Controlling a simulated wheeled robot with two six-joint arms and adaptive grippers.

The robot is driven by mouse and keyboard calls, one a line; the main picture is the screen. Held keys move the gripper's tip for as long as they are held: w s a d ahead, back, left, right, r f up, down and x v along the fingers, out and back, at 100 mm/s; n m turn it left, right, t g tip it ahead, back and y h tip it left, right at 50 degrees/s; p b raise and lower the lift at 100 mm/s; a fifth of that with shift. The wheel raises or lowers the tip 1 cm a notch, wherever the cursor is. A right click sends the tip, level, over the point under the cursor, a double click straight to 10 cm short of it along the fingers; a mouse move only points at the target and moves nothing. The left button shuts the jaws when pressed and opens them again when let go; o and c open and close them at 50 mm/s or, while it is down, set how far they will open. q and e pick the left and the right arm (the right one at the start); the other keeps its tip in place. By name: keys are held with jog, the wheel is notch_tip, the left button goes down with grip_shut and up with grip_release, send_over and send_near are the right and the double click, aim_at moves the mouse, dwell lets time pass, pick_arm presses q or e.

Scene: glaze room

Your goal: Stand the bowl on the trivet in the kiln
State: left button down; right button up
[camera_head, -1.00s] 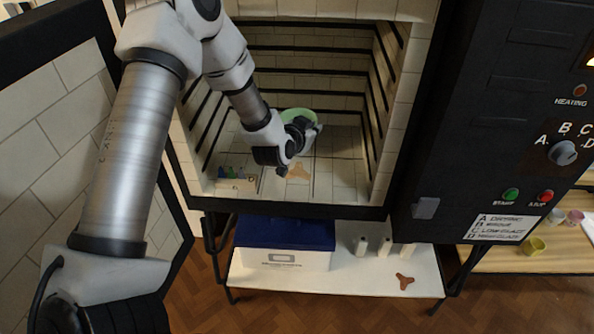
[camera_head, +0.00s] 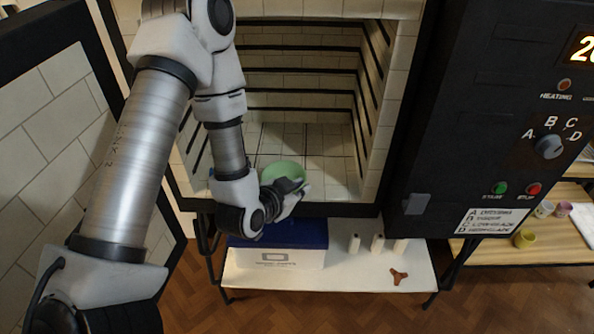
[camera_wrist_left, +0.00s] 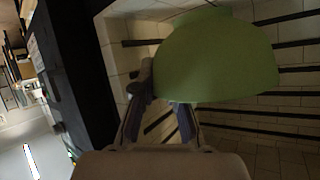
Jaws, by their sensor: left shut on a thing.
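The pale green bowl (camera_head: 281,171) is at the front of the kiln chamber (camera_head: 340,178) in the head view. My left gripper (camera_head: 291,186) is shut on its near side. The bowl fills the upper right of the left wrist view (camera_wrist_left: 215,62), with the gripper fingers (camera_wrist_left: 160,95) at its lower left edge. I cannot tell how high the bowl is above the kiln floor. The trivet in the kiln is hidden behind my arm, gripper and bowl. My right gripper is not in view.
The open kiln door (camera_head: 60,130) stands at left, the control panel (camera_head: 500,120) at right. Below, a white shelf (camera_head: 350,280) holds a blue-lidded box (camera_head: 280,258), several white posts (camera_head: 378,244) and a brown three-armed trivet (camera_head: 398,277). Kiln floor right of the bowl is clear.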

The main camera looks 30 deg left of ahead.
aim_at(300, 171)
pick_arm(q)
jog(key=w+b, duration=0.1)
jog(key=b, duration=0.1)
jog(key=w+a+f+b, duration=0.1)
jog(key=b, duration=0.1)
jog(key=w+b, duration=0.1)
jog(key=shift+w+a+f+b, duration=0.15)
jog(key=shift+a+f+b, duration=0.15)
jog(key=shift+a+b, duration=0.1)
jog(key=shift+w+a+r+p, duration=0.6)
jog(key=shift+w+p, duration=0.25)
jog(key=shift+p, duration=0.2)
jog(key=w+a+f, duration=0.1)
jog(key=w, duration=0.1)
jog(key=w+a+f, duration=0.1)
jog(key=w+f, duration=0.1)
jog(key=w+a+f+p, duration=0.1)
jog(key=w+a, duration=0.1)
jog(key=w, duration=0.1)
jog(key=shift+w+f, duration=0.1)
jog(key=shift+f, duration=0.05)
jog(key=shift+w+a+f, duration=0.1)
jog(key=shift+f, duration=0.2)
jog(key=c, duration=1.2)
grip_release()
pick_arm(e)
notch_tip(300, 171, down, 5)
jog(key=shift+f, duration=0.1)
